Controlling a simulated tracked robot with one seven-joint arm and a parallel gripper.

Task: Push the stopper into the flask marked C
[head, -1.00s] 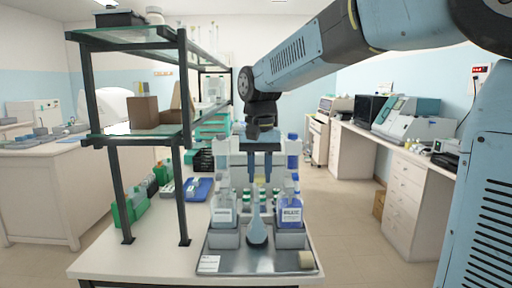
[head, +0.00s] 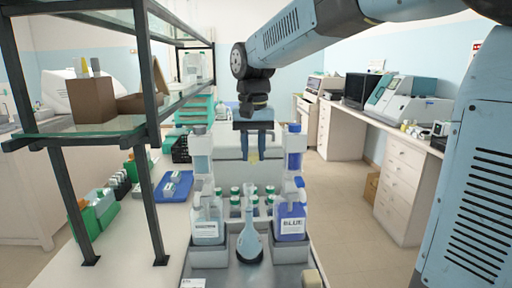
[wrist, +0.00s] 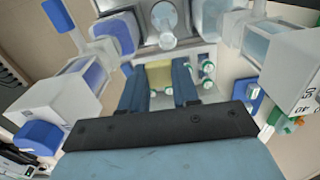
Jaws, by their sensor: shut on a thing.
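My gripper (head: 253,156) hangs above and behind the tray, fingers pointing down. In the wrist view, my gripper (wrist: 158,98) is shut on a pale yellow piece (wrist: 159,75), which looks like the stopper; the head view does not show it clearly. A pale blue flask with a narrow neck (head: 250,242) stands upright at the front between two bottles. My gripper is apart from it, higher and farther back. A round clear vessel (wrist: 164,18) shows at the top of the wrist view. I cannot read a C mark on any vessel.
A labelled pale bottle (head: 207,222) and a blue bottle (head: 291,222) flank the flask. Several green-capped vials (head: 236,200) stand behind. A beige cylinder (head: 312,279) sits at the tray's right front. A glass shelf rack (head: 150,110) rises at left.

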